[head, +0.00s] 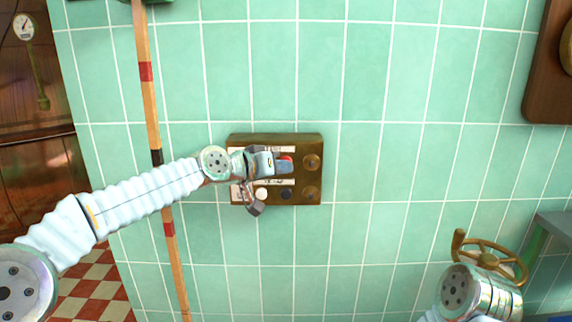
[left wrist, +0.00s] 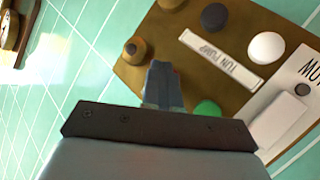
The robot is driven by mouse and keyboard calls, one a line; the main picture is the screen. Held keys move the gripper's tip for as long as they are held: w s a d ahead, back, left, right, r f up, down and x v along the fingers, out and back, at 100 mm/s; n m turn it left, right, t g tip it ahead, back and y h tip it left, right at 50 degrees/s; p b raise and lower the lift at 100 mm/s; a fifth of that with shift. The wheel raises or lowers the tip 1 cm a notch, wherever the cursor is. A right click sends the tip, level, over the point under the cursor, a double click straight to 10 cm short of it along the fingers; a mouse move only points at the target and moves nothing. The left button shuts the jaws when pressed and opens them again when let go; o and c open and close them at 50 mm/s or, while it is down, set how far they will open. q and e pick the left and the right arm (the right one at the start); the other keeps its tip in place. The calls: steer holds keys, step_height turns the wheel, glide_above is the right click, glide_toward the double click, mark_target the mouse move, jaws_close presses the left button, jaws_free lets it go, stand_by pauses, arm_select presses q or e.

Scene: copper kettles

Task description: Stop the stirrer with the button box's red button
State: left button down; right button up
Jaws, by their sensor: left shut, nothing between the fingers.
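The brass button box (head: 313,142) is fixed on the green tiled wall. Its red button (head: 286,158) shows only as a sliver above my left fingertips; the rest is hidden behind them. My left gripper (head: 285,167) is shut and empty, its tips in front of the red button. I cannot tell whether they touch it. The green button (left wrist: 207,110) is beside the fingers there. The stirrer is not identifiable.
A white button (head: 261,193) and a black button (head: 286,194) sit below, with brass knobs (head: 311,162) at the right. A banded wooden pole (head: 148,100) stands left of the box. A brass handwheel (head: 490,255) is near my right arm, lower right.

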arm_select(q)
steer(key=shift+s+b, duration=0.8)
steer(key=shift+s, duration=0.05)
steer(key=s+b, duration=0.4)
steer(key=s, duration=0.1)
